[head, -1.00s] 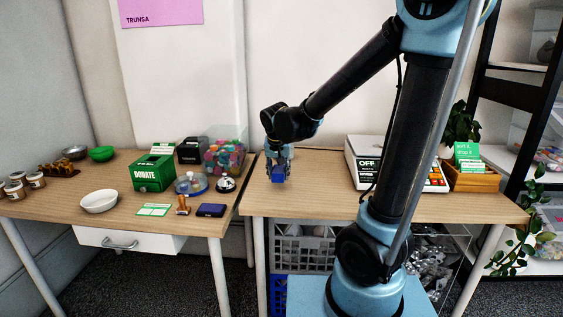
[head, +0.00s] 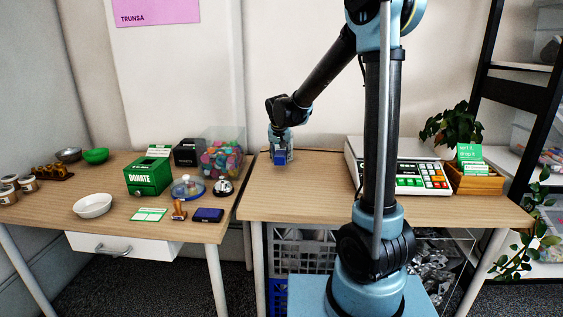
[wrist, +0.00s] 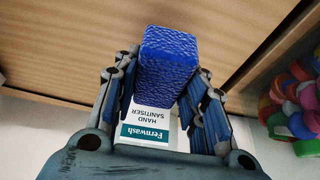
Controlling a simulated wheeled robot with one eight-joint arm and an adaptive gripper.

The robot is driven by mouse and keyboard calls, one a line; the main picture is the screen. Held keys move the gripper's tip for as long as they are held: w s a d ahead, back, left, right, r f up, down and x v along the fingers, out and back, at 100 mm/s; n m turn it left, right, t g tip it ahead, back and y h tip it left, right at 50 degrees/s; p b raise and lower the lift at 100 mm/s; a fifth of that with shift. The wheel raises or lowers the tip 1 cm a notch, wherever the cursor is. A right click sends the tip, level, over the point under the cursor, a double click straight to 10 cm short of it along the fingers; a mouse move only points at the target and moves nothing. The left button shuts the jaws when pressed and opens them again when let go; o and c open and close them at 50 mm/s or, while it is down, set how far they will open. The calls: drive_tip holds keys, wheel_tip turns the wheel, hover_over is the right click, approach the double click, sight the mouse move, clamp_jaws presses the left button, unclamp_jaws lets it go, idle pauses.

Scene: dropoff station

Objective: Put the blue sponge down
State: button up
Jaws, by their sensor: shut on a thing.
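The blue sponge (head: 280,159) is held in my gripper (head: 281,153), over the rear left part of the right-hand table (head: 315,205). In the wrist view the sponge (wrist: 168,60) sits between the two fingers of my gripper (wrist: 165,72), which press on its sides. Wooden tabletop (wrist: 70,45) shows past it. I cannot tell whether the sponge touches the table.
A scale (head: 420,177) and a wooden box with a green card (head: 475,181) stand to the right. On the left table are a clear bin of colourful items (head: 222,158), a bell (head: 223,187) and a green donation box (head: 148,178). The right table's front left is clear.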

drive_tip(key=shift+w, duration=1.4)
drive_tip(key=x, duration=0.2)
drive_tip(key=shift+f, duration=0.8)
drive_tip(key=shift+s+f, duration=0.1)
drive_tip(key=shift+f, duration=0.1)
drive_tip(key=o, duration=0.8)
drive_tip(key=shift+s, duration=0.1)
drive_tip(key=o, duration=0.3)
drive_tip(key=shift+f, duration=0.2)
drive_tip(key=shift+r, duration=0.15)
